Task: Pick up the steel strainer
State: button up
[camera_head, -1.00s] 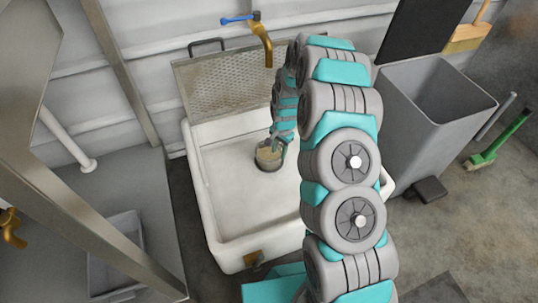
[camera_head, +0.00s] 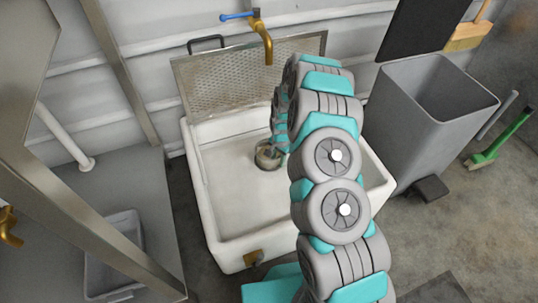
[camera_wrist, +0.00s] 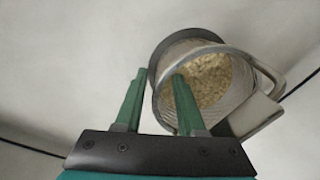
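The steel strainer (camera_head: 266,162) is a small round metal cup in the white sink, near its back wall. In the wrist view the strainer (camera_wrist: 240,112) shows a side handle at right and tan grainy matter inside. My gripper (camera_wrist: 158,76) has its two green fingers apart. The right finger reaches over the strainer's mouth and the left finger is outside the rim, so the near wall lies between them. A gap shows beside the left finger. Contact of the right finger cannot be told. In the head view my gripper (camera_head: 279,146) is partly hidden by the arm.
The white sink (camera_head: 223,240) has a raised perforated panel (camera_head: 215,82) behind it and a brass tap (camera_head: 266,40) above. A grey bin (camera_head: 415,125) stands at right. A metal shelf frame (camera_head: 95,235) with a grey tray (camera_head: 112,255) is at left. The sink's front floor is clear.

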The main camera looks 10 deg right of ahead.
grip_shut()
dwell(1.2)
